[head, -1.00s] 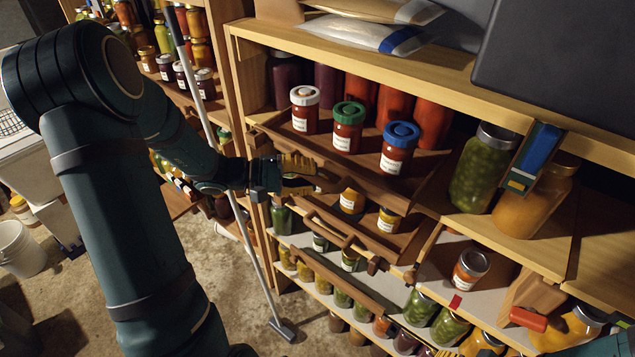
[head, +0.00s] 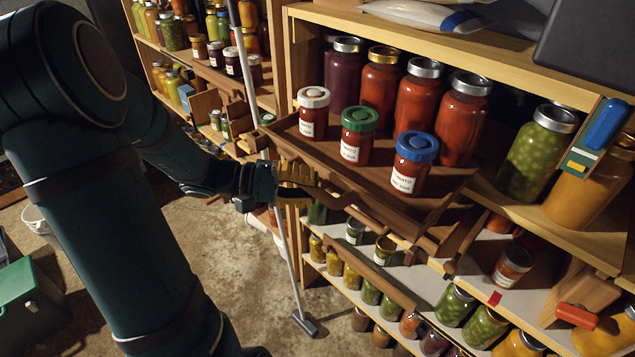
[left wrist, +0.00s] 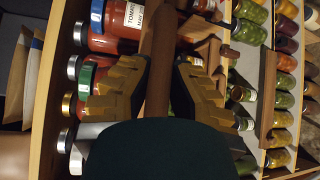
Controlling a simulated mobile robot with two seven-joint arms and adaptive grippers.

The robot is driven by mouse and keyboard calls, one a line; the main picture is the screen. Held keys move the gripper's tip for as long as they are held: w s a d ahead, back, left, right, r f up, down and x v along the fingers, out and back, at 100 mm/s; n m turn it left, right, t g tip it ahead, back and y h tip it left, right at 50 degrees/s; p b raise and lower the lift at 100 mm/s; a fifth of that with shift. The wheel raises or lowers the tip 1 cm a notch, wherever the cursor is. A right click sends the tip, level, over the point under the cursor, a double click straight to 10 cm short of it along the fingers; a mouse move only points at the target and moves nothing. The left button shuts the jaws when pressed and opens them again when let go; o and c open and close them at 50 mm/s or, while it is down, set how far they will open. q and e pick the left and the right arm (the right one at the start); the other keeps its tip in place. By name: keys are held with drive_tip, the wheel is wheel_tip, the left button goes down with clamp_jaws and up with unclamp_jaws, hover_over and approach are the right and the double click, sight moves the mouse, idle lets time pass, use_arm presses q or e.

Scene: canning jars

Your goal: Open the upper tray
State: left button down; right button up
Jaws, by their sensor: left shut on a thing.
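The upper tray (head: 378,178) is a brown wooden drawer in the shelf. It stands pulled out and carries three small tomato jars with a white lid (head: 313,98), a green lid (head: 360,118) and a blue lid (head: 416,147). The jars stand upright. My left gripper (head: 308,182) is at the left end of the tray's front bar handle (head: 372,218). In the left wrist view its ridged yellow fingers lie on both sides of the brown handle (left wrist: 159,75), shut on it. My right gripper is not in view.
Tall red jars (head: 417,97) stand behind the tray. A green jar (head: 537,150) stands to its right. Smaller jars fill the shelves below. A pole (head: 290,255) stands near my left gripper. Bare floor (head: 230,265) lies left of the shelf.

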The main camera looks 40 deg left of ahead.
use_arm(q)
drive_tip(key=shift+s+d+f, duration=0.1)
drive_tip(key=shift+s, duration=0.1)
drive_tip(key=c, duration=0.8)
unclamp_jaws()
drive_tip(key=shift+c, duration=0.2)
drive_tip(key=v, duration=1.2)
